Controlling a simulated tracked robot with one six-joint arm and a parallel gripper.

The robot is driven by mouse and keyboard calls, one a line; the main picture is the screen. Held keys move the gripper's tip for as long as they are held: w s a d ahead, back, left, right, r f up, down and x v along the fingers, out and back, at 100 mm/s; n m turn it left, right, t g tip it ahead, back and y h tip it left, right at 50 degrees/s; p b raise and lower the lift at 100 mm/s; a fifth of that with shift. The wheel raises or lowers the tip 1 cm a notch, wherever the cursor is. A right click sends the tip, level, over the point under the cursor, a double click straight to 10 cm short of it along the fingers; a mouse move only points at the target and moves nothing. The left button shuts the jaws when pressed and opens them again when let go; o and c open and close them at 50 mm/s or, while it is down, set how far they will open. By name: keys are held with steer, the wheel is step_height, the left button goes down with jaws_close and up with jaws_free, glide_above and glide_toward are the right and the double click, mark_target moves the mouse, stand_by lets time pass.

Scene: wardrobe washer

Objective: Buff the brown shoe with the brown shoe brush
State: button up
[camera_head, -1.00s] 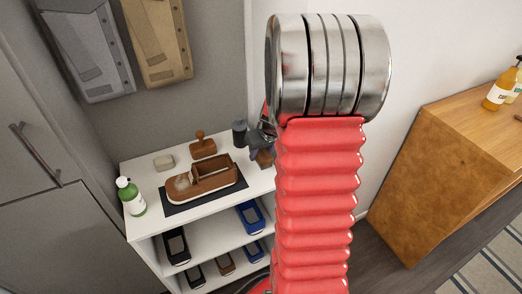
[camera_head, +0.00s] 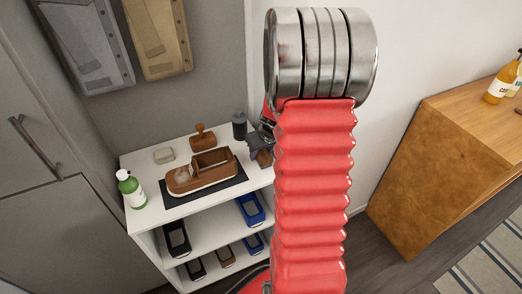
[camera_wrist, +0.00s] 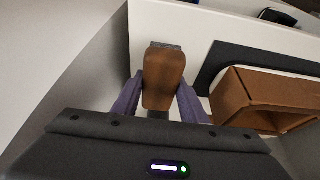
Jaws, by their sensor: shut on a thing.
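The brown shoe (camera_head: 214,177) lies on a dark mat (camera_head: 180,199) on top of a white shelf unit; part of it shows at the right of the wrist view (camera_wrist: 245,92). My gripper (camera_head: 259,146) is at the shelf top's right end, partly hidden behind my red arm. Its purple fingers (camera_wrist: 160,98) are shut on the brown shoe brush (camera_wrist: 163,75), a rounded brown block with a dark grey strip at its far edge. The brush also shows in the head view (camera_head: 264,158). It is to the right of the shoe and apart from it.
A brown knob-handled tool (camera_head: 203,139), a pale block (camera_head: 164,155) and a dark cylinder (camera_head: 239,125) stand behind the shoe. A wooden cabinet (camera_head: 430,150) stands at the right.

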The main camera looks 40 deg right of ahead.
steer(key=shift+f, duration=0.95)
steer(key=o, duration=1)
steer(key=shift+o, duration=0.2)
steer(key=shift+o, duration=1.1)
steer(key=shift+r, duration=0.4)
steer(key=shift+c, duration=0.3)
steer(key=c, duration=1.3)
steer(key=shift+r, duration=3.05)
